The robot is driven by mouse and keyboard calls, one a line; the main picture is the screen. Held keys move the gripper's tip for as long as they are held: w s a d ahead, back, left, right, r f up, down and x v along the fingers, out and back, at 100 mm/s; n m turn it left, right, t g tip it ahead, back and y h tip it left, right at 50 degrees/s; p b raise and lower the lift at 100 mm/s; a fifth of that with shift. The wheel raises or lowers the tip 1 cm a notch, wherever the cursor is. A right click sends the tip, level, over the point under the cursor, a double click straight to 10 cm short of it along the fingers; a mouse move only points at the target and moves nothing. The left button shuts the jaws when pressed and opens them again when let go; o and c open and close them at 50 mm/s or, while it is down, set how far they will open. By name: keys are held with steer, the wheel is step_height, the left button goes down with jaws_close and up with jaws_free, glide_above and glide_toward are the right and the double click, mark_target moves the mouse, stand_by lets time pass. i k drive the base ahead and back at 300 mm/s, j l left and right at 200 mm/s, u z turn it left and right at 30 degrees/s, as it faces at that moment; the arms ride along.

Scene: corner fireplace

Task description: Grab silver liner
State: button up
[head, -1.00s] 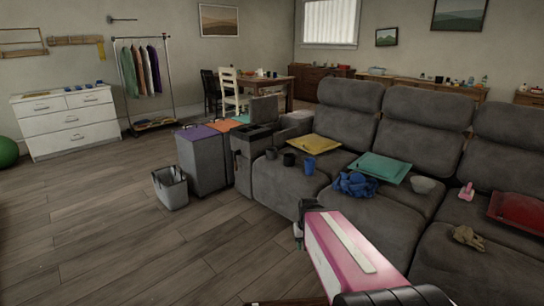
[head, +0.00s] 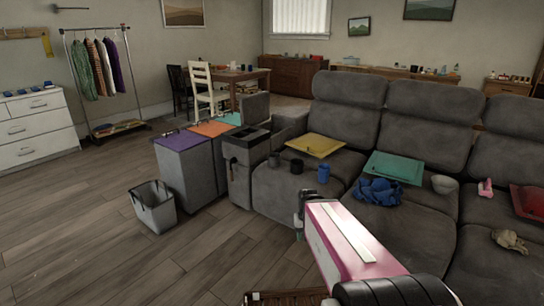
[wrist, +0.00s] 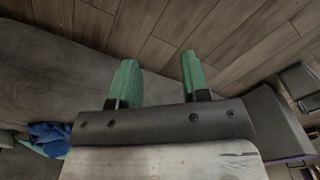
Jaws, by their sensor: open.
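A small open-topped grey bin (head: 153,207) stands on the floor left of the sofa. A pale silvery lining shows inside its rim, but I cannot tell whether it is a separate liner. What looks like the same bin shows at the right edge of the wrist view (wrist: 298,80). My gripper (wrist: 160,76) has two green fingers, spread apart with nothing between them. In the head view, the gripper is beside the sofa's front edge, well right of the bin and apart from it.
Tall bins with a purple lid (head: 181,141) and an orange lid (head: 212,128) stand behind the small bin. The wooden floor (head: 70,230) at left is clear.

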mark_target(274, 160)
steer(key=i+j+z, duration=0.1)
steer(key=j, duration=0.3)
steer(key=i+j+z, duration=0.1)
steer(key=i+j, duration=0.25)
steer(key=i+j+z, duration=0.1)
steer(key=j, duration=0.4)
steer(key=i+j+z, duration=0.1)
steer(key=i+j, duration=0.15)
steer(key=j, duration=0.2)
steer(key=i+j+z, duration=0.1)
steer(key=j, duration=0.4)
steer(key=i+j+z, duration=0.1)
steer(key=j, duration=0.35)
steer(key=i+j+z, duration=0.1)
steer(key=i+j, duration=0.15)
steer(key=j, duration=0.25)
steer(key=i+j+z, duration=0.1)
steer(key=j, duration=0.4)
